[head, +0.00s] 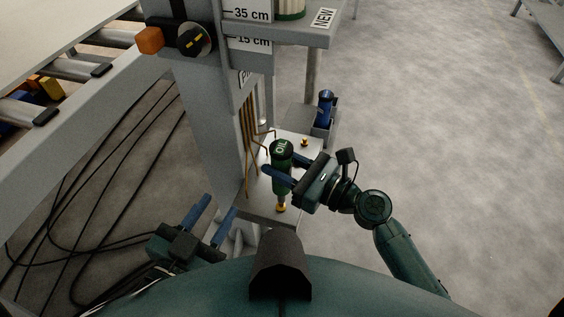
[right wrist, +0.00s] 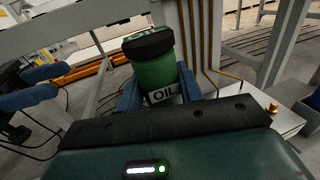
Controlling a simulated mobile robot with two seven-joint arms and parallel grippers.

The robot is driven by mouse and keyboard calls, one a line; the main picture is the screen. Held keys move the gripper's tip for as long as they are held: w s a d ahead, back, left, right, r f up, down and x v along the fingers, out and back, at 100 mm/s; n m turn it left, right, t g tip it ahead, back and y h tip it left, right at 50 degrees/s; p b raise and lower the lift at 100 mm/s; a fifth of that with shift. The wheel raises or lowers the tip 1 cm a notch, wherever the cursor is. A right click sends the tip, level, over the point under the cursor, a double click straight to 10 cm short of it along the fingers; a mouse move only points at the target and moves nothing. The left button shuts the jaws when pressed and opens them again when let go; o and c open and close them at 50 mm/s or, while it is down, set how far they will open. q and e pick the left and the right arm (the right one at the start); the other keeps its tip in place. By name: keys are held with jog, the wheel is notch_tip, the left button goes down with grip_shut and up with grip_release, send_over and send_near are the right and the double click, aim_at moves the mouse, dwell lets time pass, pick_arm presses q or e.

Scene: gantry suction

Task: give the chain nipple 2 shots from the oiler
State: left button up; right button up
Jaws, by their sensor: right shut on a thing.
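The oiler (head: 281,183) is a green bottle with a black top marked OIL, upright over the grey plate at the foot of the column. My right gripper (head: 279,159) is shut on its body, a blue finger on either side. The oiler (right wrist: 158,70) also stands between the fingers in the right wrist view. A brass piece (head: 281,208) shows at its lower end; I cannot tell spout from nipple there, nor whether they touch. Another brass nipple (head: 304,142) stands free farther back on the plate. My left gripper (head: 221,203) is open and empty, left of the plate.
The grey column (head: 203,110) with copper-coloured pipes (head: 250,125) rises behind the plate (head: 259,206). A blue cylinder (head: 325,106) stands in a grey holder to the right. A roller conveyor (head: 75,97) is at left, with black cables on the floor. Floor at right is clear.

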aim_at(282, 147)
jog(key=shift+r, duration=0.15)
notch_tip(282, 147, up, 5)
jog(key=p, duration=0.5)
jog(key=shift+p, duration=0.3)
